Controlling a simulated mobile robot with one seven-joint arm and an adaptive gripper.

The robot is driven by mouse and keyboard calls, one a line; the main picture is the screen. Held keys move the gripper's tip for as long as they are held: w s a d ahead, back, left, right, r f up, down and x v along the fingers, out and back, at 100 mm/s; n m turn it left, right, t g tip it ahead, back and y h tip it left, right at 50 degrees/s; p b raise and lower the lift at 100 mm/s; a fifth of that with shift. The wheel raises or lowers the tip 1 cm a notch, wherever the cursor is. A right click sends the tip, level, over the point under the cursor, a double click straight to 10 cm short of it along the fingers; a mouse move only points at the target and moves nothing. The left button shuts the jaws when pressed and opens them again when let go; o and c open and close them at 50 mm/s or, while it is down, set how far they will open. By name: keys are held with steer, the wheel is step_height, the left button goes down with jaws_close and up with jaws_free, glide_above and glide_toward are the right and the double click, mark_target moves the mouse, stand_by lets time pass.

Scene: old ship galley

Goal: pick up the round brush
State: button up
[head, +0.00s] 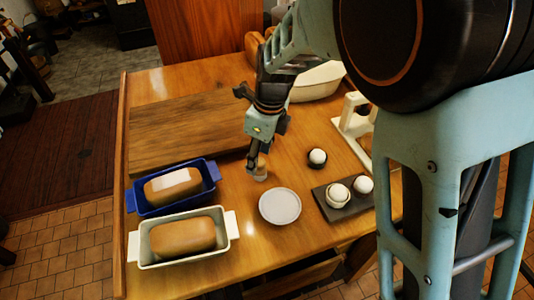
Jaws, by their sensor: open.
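My gripper (255,165) points down over the middle of the wooden table, with its jaws open. A small upright object with a tan top and a pale lower part, which looks like the round brush (260,174), stands at the fingertips. The fingers partly hide it. I cannot tell from this view whether they touch it or how far it sits between them.
A pale round plate (280,207) lies just in front of the brush. A blue loaf dish (205,190) and white loaf dish (144,248) stand left. A dark cup with a white ball (317,157) and a dark slab (352,206) are right. A wooden board (185,127) lies behind.

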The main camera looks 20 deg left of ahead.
mark_target(261, 162)
steer(key=f, duration=0.4)
steer(key=shift+w+f, duration=0.2)
steer(key=shift+w, duration=0.05)
steer(key=shift+f, duration=0.5)
steer(key=c, duration=1.3)
steer(key=shift+r, duration=0.15)
steer(key=shift+a+r+p, duration=0.1)
steer(key=shift+r+p, duration=0.75)
steer(key=s+d+r+p, duration=0.7)
steer(key=s+r+p, duration=0.4)
steer(key=s, duration=0.1)
steer(key=shift+p, duration=0.4)
